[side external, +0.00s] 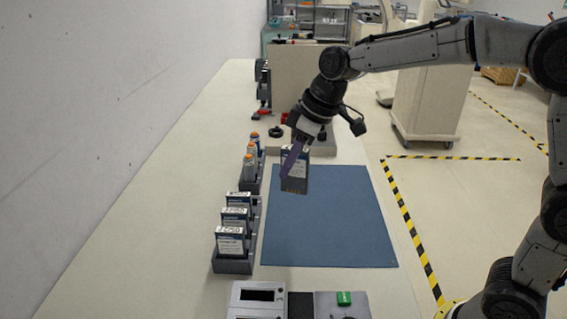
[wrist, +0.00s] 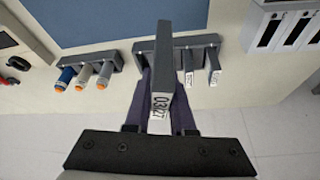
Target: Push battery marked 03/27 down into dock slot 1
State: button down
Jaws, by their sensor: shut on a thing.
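My gripper (side external: 293,160) is shut on a dark, flat battery (side external: 295,184), held in the air above the far left part of the blue mat. In the wrist view the battery (wrist: 162,60) lies between the two fingers of my gripper (wrist: 161,95), and the white end facing the camera reads 03/27. The white dock (wrist: 282,18) with dark slots is at the top right of the wrist view, well away from the battery. In the side view the dock (side external: 236,305) is cut by the bottom edge. I cannot tell which slot is slot 1.
A dark rack (side external: 232,266) left of the blue mat (side external: 325,225) holds several upright labelled batteries. Another rack (wrist: 121,60) holds orange-tipped cylinders. A grey box with a green piece (side external: 344,298) stands right of the dock. The mat is clear.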

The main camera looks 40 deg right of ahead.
jog(key=s+a+n+y, duration=0.1)
jog(key=s+a, duration=0.8)
jog(key=a, duration=0.4)
jog(key=s+a+n, duration=0.2)
jog(key=s+a, duration=0.7)
jog(key=a, duration=0.5)
notch_tip(320, 180, down, 6)
jog(key=shift+d+g, duration=0.3)
jog(key=shift+f, duration=2.65)
jog(key=c, duration=0.7)
grip_release()
jog(key=v, duration=1.4)
jog(key=shift+w, duration=0.1)
